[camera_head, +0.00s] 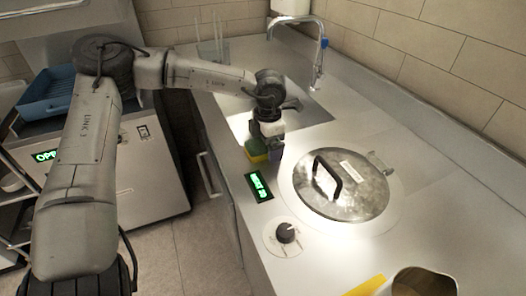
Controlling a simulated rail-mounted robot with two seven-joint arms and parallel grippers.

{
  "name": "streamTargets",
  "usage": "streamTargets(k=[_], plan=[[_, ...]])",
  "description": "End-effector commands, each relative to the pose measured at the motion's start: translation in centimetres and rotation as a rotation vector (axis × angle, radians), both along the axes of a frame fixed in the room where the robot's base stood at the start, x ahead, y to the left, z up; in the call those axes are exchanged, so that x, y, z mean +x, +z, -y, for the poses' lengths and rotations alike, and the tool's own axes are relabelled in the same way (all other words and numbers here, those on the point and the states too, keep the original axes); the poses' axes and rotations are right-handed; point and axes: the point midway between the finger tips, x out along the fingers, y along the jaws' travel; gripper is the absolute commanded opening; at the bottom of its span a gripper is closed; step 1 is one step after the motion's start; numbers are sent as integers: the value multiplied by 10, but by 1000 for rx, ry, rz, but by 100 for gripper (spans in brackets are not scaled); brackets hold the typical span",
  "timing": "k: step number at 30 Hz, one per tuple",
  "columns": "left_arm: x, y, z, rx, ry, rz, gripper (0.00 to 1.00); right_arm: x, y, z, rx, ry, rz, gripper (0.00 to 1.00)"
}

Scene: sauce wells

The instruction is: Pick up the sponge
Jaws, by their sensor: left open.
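The sponge (256,149), green above and yellow below, is at the front edge of the counter, just left of the sink's near corner. My left gripper (268,141) points down right at the sponge and partly covers it. Its jaws are open. A dark purplish piece shows just right of the sponge, and I cannot tell if it is a finger or another thing. Whether the fingers touch the sponge is hidden. My right gripper is not in view.
A round metal lid with a black handle (342,184) covers a well right of the gripper. A green-lit display (259,185) and a black knob (285,232) are nearer. The sink (302,113) and tap (318,58) lie behind. A metal container (424,284) stands at the bottom right.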

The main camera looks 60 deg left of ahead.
Motion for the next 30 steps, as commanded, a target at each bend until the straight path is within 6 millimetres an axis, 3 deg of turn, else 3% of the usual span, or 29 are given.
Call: streamTargets(k=[7,23,30], plan=[[0,-1,0,1,-1,2,97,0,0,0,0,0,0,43],[0,-1,0,1,-1,2,46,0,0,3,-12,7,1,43],[0,0,0,1,-1,2,46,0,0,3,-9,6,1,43]])
